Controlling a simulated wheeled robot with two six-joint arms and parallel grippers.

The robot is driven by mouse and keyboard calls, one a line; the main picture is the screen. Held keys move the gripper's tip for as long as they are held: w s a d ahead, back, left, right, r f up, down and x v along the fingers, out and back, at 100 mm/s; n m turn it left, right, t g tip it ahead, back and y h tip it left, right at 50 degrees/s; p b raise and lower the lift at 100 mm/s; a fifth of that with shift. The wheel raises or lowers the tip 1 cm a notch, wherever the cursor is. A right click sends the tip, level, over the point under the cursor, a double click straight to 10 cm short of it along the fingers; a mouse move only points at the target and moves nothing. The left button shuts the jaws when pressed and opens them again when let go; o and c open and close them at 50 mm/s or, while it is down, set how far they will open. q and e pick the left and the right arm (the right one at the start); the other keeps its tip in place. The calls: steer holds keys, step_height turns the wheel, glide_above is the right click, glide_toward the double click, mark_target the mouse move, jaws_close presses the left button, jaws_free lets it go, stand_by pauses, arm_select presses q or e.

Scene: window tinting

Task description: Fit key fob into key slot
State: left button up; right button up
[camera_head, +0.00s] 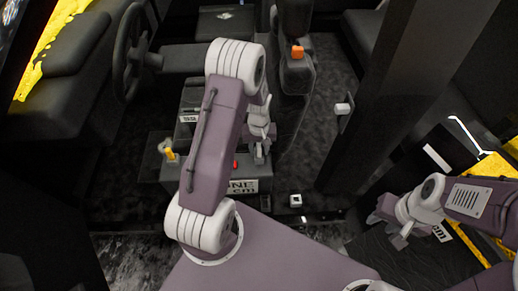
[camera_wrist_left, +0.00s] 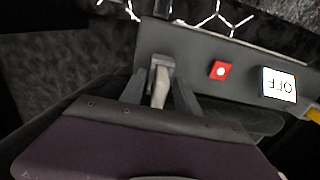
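A console (camera_head: 205,182) with a red button (camera_head: 235,164) and a yellow lever (camera_head: 170,153) stands left of centre in the head view. My left gripper (camera_head: 260,150) reaches down at the console's right end. In the left wrist view, my left gripper (camera_wrist_left: 159,84) has its fingers on either side of a pale upright piece (camera_wrist_left: 160,88), possibly the key fob. This piece meets a grey block (camera_wrist_left: 160,61) on the console face, perhaps the slot; I cannot tell whether it is inside. Finger contact is unclear. My right gripper (camera_head: 391,232) looks open and empty, at the lower right.
An "OFF" label (camera_wrist_left: 279,84) lies beside the red button in the wrist view. A steering wheel (camera_head: 128,55) stands at the upper left. A seat with an orange buckle (camera_head: 297,52) is behind. A small white cube (camera_head: 295,200) lies nearby.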

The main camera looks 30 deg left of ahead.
arm_select(q)
step_height(320, 180, up, 9)
steer(key=p, duration=0.2)
steer(key=shift+p, duration=0.35)
steer(key=shift+f, duration=0.1)
stand_by(0.6)
